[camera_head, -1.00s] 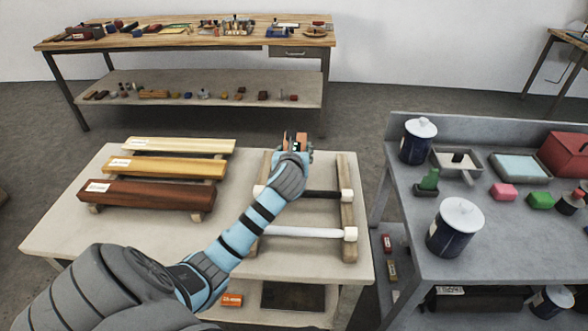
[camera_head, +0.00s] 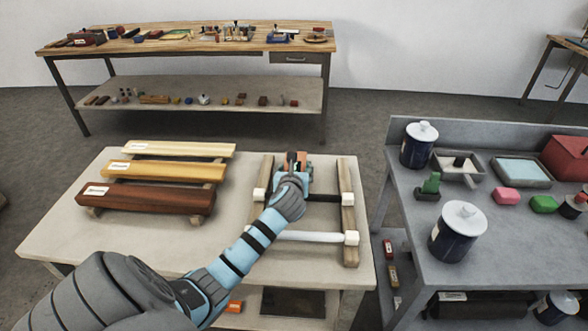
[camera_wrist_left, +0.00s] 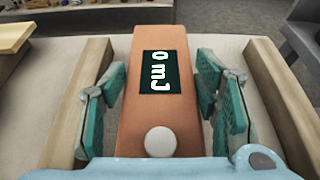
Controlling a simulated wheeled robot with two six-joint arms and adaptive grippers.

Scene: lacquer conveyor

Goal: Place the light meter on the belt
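The light meter (camera_wrist_left: 160,115) is an orange-brown box with a dark display reading "0 mJ" and a round pale knob. My left gripper (camera_wrist_left: 162,85) has its teal fingers along both sides of it, and the meter sits between them. In the head view the meter (camera_head: 296,161) shows beyond my left gripper (camera_head: 292,172), over the wooden frame with two rails (camera_head: 348,200) and white-ended rollers. I cannot tell whether its underside touches anything. My right gripper is not in view. No part is clearly recognizable as a belt; part of the frame is hidden behind my left arm.
Three wooden bars (camera_head: 150,195) lie on supports at the left of the pale table (camera_head: 60,236). A grey bench (camera_head: 510,255) at right holds lidded cans (camera_head: 458,232), trays and coloured blocks. A cluttered workbench (camera_head: 200,45) stands at the back.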

